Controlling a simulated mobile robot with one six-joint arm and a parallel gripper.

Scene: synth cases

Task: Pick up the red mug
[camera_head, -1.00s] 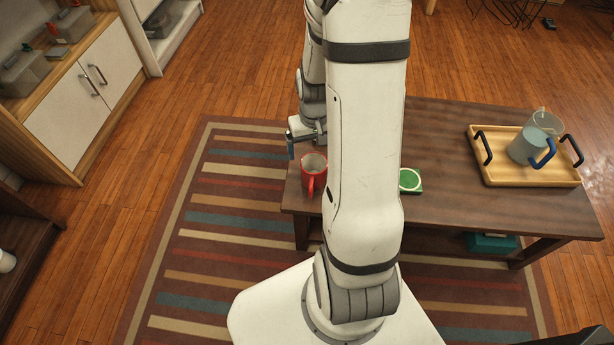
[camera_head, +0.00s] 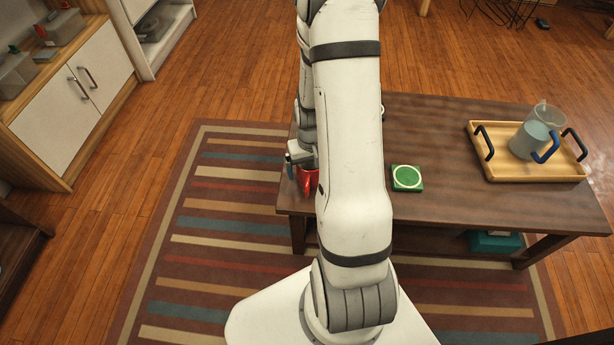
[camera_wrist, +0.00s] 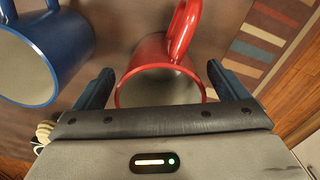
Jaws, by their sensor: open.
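My gripper (camera_wrist: 163,82) is open, one finger on each side of the mug. Contact between fingers and mug cannot be told. In the head view my gripper (camera_head: 299,155) is right at the mug.
A blue mug (camera_wrist: 78,48) stands close to the left finger in the wrist view. A green square coaster (camera_head: 407,178) lies right of my arm. A wooden tray (camera_head: 483,168) holds a clear pitcher with a blue handle (camera_head: 536,132) at the right. My arm hides part of the table.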

